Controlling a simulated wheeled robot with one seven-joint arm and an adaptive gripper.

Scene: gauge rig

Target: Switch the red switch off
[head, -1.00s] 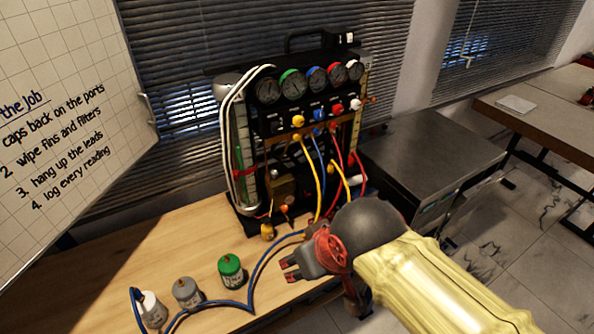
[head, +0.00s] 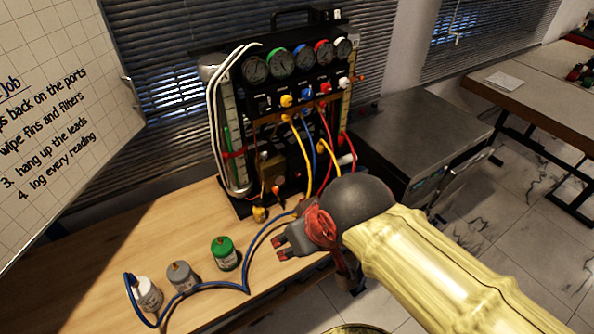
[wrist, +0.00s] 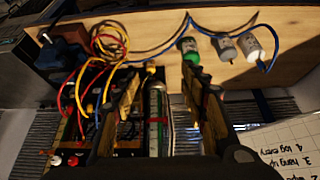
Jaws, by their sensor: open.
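The gauge rig (head: 262,150) stands on the wooden bench, with a row of coloured-rim gauges on top. Under the red-rimmed gauge (head: 323,53) is a red knob (head: 325,88). Small switches sit in a row between gauges and knobs; I cannot make out which is the red switch or its position. My gripper (head: 281,248) is open and empty, in front of and below the panel, over the bench's front edge. In the wrist view its fingers (wrist: 158,80) are spread, with a green-tubed cylinder (wrist: 157,118) seen beyond between them. A red knob (wrist: 72,160) shows at lower left there.
Yellow, blue and red hoses (head: 312,150) hang in front of the panel's lower half. Green (head: 224,254), grey (head: 182,276) and white (head: 148,293) canisters stand on the bench at left, with a blue hose around them. A metal cabinet (head: 420,135) stands to the right.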

